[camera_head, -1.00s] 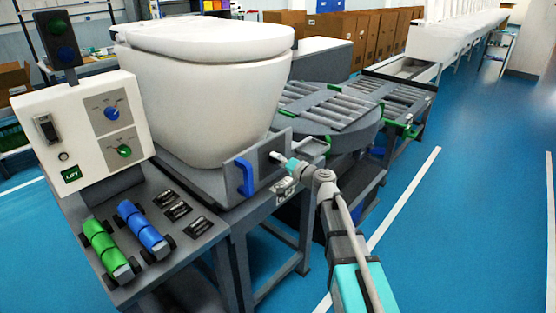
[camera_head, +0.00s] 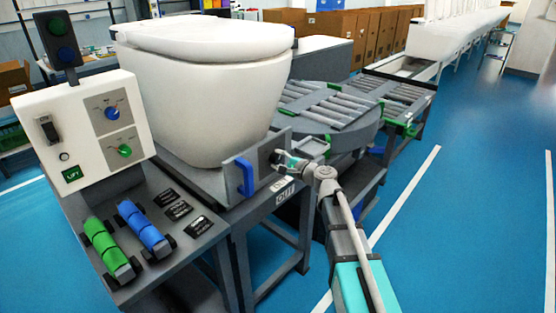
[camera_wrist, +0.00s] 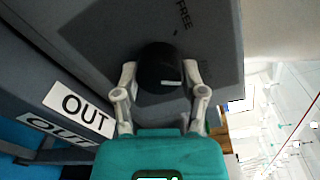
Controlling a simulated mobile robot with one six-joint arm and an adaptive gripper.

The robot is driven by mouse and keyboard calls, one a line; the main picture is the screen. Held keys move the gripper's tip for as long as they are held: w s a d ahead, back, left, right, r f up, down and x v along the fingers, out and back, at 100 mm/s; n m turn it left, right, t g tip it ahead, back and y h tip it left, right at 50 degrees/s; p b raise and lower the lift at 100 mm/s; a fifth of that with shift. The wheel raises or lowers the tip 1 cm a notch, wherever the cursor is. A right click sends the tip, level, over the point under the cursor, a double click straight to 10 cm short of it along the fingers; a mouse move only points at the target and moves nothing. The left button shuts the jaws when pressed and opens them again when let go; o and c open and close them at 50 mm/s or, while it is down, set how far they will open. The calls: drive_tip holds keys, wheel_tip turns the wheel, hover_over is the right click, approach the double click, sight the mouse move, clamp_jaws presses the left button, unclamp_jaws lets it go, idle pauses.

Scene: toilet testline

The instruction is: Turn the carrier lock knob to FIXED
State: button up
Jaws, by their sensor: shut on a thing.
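The carrier lock knob (camera_wrist: 160,66) is round and black with a short white mark. It sits on the grey end plate of the carrier (camera_head: 265,148). In the wrist view the word FREE is printed on the plate above the knob; no FIXED label can be read. My gripper (camera_wrist: 160,76) has one finger on each side of the knob and is shut on it. In the head view my gripper (camera_head: 279,157) reaches the plate from the right, and the knob is hidden there.
A white toilet (camera_head: 205,95) stands on the carrier. A blue handle (camera_head: 245,177) is left of my gripper on the same plate. An OUT label (camera_wrist: 82,107) is on the frame below. A roller turntable (camera_head: 325,105) lies behind; the blue floor at right is clear.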

drive_tip(key=shift+w+m, duration=0.1)
drive_tip(key=shift+m, duration=1)
drive_tip(key=o, duration=1.1)
drive_tip(key=shift+o, duration=0.2)
drive_tip(key=shift+n, duration=0.4)
